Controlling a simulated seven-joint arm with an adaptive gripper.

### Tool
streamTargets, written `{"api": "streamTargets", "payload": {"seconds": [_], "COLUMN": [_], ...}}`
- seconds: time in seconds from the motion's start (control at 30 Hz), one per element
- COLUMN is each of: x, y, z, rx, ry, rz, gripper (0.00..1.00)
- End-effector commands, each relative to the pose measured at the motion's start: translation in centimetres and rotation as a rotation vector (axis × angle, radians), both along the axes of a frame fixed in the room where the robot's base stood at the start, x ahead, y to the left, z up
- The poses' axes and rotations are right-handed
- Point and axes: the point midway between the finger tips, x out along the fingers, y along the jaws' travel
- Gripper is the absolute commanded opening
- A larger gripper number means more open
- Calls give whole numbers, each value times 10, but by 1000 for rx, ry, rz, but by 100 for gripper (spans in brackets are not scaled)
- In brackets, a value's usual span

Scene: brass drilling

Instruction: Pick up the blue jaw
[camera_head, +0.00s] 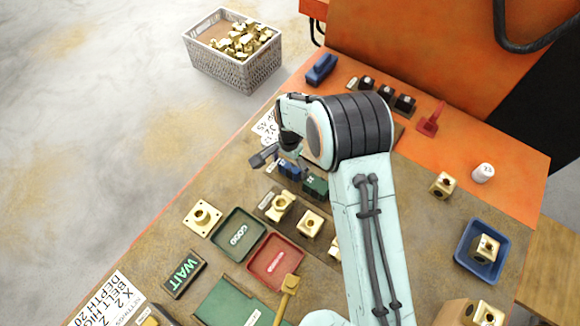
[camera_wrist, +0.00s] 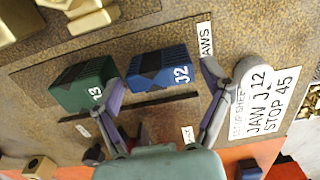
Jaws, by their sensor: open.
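The blue jaw (camera_wrist: 160,68), a ribbed block with a white "J2" mark, lies on the brown bench in the wrist view. It shows small in the head view (camera_head: 289,170), partly hidden by my gripper (camera_head: 280,158). A similar green jaw (camera_wrist: 84,84) sits close beside it, to its left in the wrist view; it also shows in the head view (camera_head: 315,186). My gripper (camera_wrist: 160,84) is open and empty. In the wrist view one finger is by the gap between the jaws and the other is right of the blue jaw. Contact cannot be told.
A setup sheet (camera_wrist: 268,105) lies right of the jaws in the wrist view. Brass parts (camera_head: 310,222), a green tray (camera_head: 239,236) and a red tray (camera_head: 276,262) are nearby. A red clamp-like piece (camera_head: 432,118) and blue tray (camera_head: 474,262) are farther right.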

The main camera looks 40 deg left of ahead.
Motion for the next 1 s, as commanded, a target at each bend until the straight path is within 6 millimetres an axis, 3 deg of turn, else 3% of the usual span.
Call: {"api": "streamTargets", "payload": {"seconds": [0.37, 0.53, 0.83, 1.0], "x": [0, 0, 0, 1], "y": [0, 0, 0, 1], "z": [-9, -9, -8, 4], "rx": [0, 0, 0, 3], "ry": [0, 0, 0, -2], "rz": [0, 0, 0, 0], "gripper": [75, 24, 24, 24]}}
